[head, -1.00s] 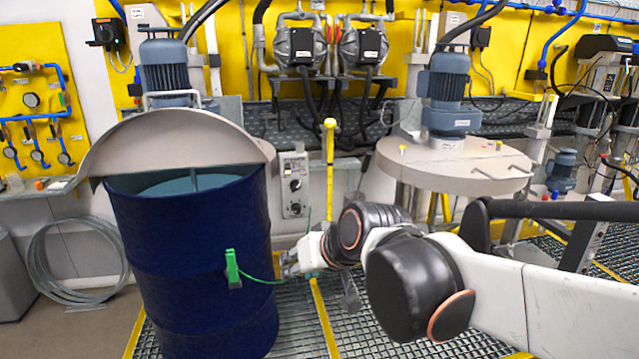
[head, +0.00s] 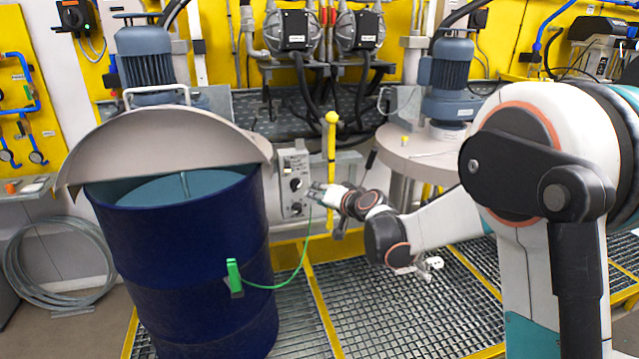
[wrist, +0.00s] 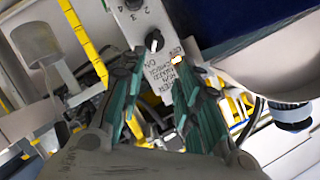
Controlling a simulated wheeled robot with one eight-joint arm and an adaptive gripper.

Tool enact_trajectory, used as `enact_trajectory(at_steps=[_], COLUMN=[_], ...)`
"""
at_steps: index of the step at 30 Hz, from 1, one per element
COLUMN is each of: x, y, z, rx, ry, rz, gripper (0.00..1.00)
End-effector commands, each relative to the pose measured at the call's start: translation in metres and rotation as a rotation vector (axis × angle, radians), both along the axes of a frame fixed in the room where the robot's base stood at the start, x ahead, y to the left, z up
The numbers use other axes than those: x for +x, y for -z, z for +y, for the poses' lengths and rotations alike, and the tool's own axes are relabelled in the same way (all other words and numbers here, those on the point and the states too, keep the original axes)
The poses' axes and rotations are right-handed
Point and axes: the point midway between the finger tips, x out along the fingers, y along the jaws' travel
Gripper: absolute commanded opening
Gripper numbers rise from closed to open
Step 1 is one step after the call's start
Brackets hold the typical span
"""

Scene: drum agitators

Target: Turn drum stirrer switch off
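The grey switch box (head: 293,165) stands right of the blue drum, with an upper black knob (head: 295,184) and a lower black knob (head: 296,208) on its front. My gripper (head: 314,191) is just right of the box, near the knobs. In the wrist view my gripper (wrist: 155,62) is open, its green-grey fingers spread. One black knob (wrist: 154,41) with a light pointer mark shows just beyond and between the fingertips. Another knob is partly cut off at the top edge, beside printed numbers. The printed label (wrist: 183,87) is partly hidden by a finger. I cannot tell contact.
The blue drum (head: 180,260) with a half-open lid stands left, and a green clamp (head: 233,272) with a green cable hangs on it. A yellow post (head: 331,165) rises close to my gripper. A second grey lid (head: 415,150) is behind my arm. Grating covers the floor.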

Motion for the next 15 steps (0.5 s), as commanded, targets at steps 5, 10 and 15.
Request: enact_trajectory(at_steps=[5,10,15], x=[0.010,0.025,0.051], y=[0.007,0.014,0.024], z=[0.005,0.014,0.030], rx=[0.018,0.017,0.017], ry=[0.003,0.002,0.002], rz=[-0.007,-0.007,-0.007], gripper=[0.31,0.31,0.31])
